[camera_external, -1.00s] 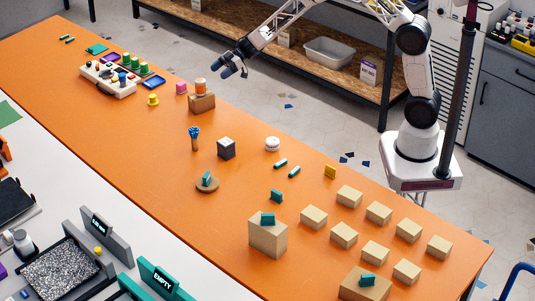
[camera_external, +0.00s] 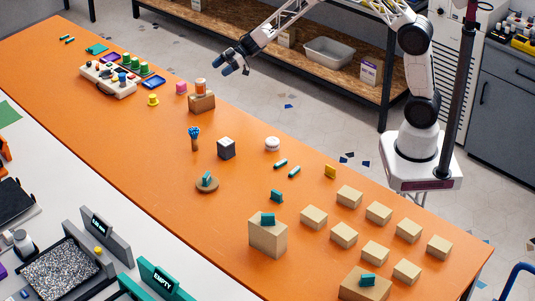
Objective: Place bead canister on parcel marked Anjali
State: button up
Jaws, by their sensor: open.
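My gripper (camera_external: 234,70) is open and empty, up in the air beyond the back edge of the orange table. Below and left of it, an orange, canister-like thing with a pale top (camera_external: 201,85) stands on a small brown box (camera_external: 201,104). A round white lidded jar (camera_external: 272,144) stands alone mid-table. I cannot tell which of these is the bead canister. Several small tan parcels (camera_external: 349,195) stand in rows at the right end. No names are readable, so I cannot tell which is marked Anjali.
A taller tan box (camera_external: 268,236) and a low one (camera_external: 365,285) carry teal pieces. A dark grey cube (camera_external: 226,148), a holder with blue tips (camera_external: 194,138) and a yellow block (camera_external: 330,171) stand mid-table. A white rack (camera_external: 108,80) is at the far left.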

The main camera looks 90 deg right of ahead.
jog(key=s+a+r+m+h, duration=0.3)
jog(key=s+a+r+h, duration=0.15)
jog(key=s+r, duration=0.35)
jog(key=s+a+r+m+h, duration=0.2)
jog(key=s+a+r+h, duration=0.25)
jog(key=s+r, duration=0.4)
jog(key=s+a+g, duration=0.3)
jog(key=s+a, duration=0.2)
jog(key=s, duration=0.8)
jog(key=s+a+m+g+y, duration=0.1)
jog(key=s+a+g, duration=0.2)
jog(key=s, duration=1)
jog(key=s+a+g+y, duration=0.1)
jog(key=s+a+g, duration=0.1)
jog(key=s+a, duration=0.5)
jog(key=s, duration=0.6)
jog(key=shift+s+a+f+m+g, duration=0.2)
jog(key=shift+s+m+g, duration=0.1)
jog(key=shift+m+g, duration=0.1)
